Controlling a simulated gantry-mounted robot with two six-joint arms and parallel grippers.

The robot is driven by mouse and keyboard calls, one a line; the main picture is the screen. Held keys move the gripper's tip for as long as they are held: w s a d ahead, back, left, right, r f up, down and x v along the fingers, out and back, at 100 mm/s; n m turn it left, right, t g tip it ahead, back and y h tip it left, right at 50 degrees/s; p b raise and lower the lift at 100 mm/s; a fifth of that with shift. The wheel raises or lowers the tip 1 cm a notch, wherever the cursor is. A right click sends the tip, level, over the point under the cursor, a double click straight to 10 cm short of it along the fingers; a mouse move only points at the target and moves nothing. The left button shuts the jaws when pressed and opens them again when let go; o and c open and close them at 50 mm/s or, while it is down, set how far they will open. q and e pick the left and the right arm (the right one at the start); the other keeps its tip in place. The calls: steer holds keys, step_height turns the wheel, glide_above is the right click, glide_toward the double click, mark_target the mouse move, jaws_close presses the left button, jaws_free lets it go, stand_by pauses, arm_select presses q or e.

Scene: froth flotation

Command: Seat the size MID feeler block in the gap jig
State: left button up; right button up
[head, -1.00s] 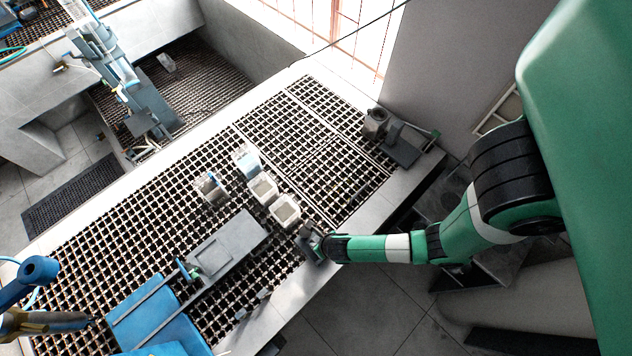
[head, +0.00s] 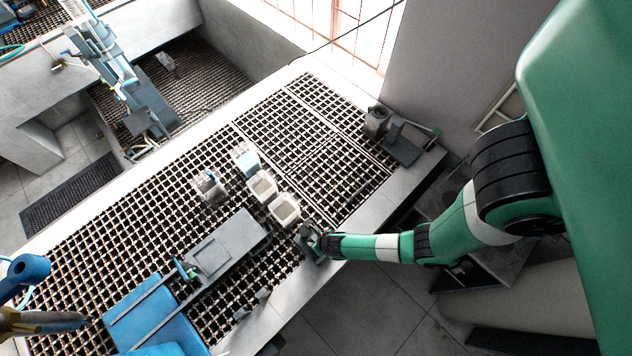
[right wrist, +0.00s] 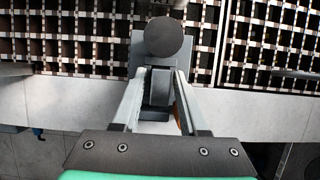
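My right gripper (head: 312,244) is at the front rim of the grated bench. In the right wrist view its two fingers (right wrist: 160,88) stand either side of a dark grey block (right wrist: 159,84); I cannot tell if they press on it. A dark round disc (right wrist: 164,37) shows just beyond, over a pale grey plate (right wrist: 138,52). No size marking is readable, so I cannot tell which block is MID or whether this plate is the gap jig. Small dark blocks (head: 263,293) lie near the front rim in the head view.
Open white containers (head: 284,209) stand on the grating left of my right gripper. A long grey plate (head: 240,236) and a blue tray (head: 150,310) lie farther left. A grey pot (head: 376,121) stands at the right end. Grating behind the containers is largely clear.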

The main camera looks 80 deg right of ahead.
steer(key=shift+o, duration=0.6)
steer(key=shift+r, duration=0.1)
steer(key=shift+r, duration=0.25)
steer(key=p+v, duration=0.2)
steer(key=v, duration=0.1)
steer(key=shift+r, duration=0.15)
steer(key=v, duration=0.8)
steer(key=shift+s, duration=0.2)
steer(key=shift+a+r, duration=0.1)
steer(key=shift+a, duration=0.05)
